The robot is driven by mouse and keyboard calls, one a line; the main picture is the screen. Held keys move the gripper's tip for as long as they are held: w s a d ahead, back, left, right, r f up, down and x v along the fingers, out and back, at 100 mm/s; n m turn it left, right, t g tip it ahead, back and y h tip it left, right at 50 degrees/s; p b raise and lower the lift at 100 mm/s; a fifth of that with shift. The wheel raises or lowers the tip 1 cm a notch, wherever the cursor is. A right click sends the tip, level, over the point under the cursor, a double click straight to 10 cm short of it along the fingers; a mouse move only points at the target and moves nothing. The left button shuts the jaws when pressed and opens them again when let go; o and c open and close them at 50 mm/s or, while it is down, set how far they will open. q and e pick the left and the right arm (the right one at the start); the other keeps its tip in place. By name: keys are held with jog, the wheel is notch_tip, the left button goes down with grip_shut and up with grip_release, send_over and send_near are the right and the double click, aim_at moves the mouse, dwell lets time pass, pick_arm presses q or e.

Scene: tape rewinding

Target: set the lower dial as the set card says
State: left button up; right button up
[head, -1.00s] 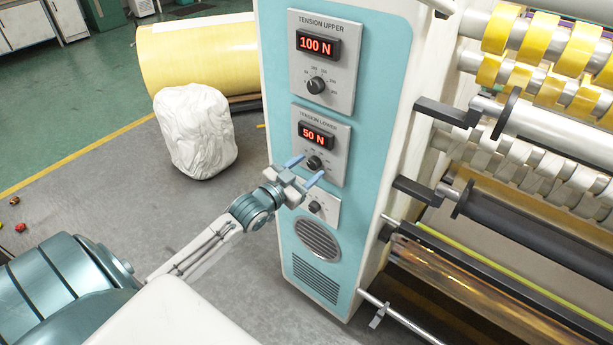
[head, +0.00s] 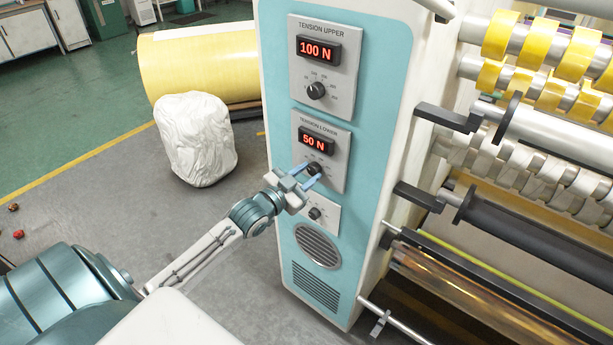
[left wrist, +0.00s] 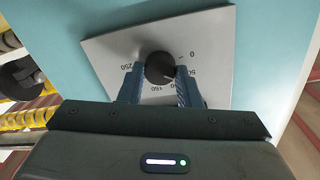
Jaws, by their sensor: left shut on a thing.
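The lower dial (head: 314,168) is a black knob on the grey TENSION LOWER plate (head: 332,181), under a red display (head: 316,141) that reads 50 N. My left gripper (head: 311,172) is at this dial, its two blue fingers one on each side, shut on it. In the left wrist view the dial (left wrist: 159,68) sits between the fingertips (left wrist: 157,76), with scale numbers such as 0, 50, 150 and 250 around it. No set card can be made out. My right gripper is not in view.
The upper dial (head: 316,91) sits above, with its display (head: 318,49) at 100 N. A smaller dial (head: 315,213) is just below my gripper. Rollers with yellow tape (head: 508,36) and dark brackets (head: 447,114) jut out on the right. A white wrapped bundle (head: 195,138) stands left.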

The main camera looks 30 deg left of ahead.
pick_arm(q)
jog(key=shift+f+m+b, duration=0.15)
jog(key=shift+m+b, duration=0.4)
jog(key=shift+m, duration=0.05)
jog(key=shift+m+b, duration=0.65)
jog(key=shift+m, duration=0.15)
jog(key=shift+m+b, duration=0.7)
jog(key=shift+m, duration=0.4)
jog(key=shift+m+b, duration=0.5)
jog(key=shift+m, duration=0.5)
jog(key=o, duration=1)
jog(key=shift+c, duration=0.2)
jog(key=shift+s+r, duration=0.1)
jog(key=shift+r, duration=0.1)
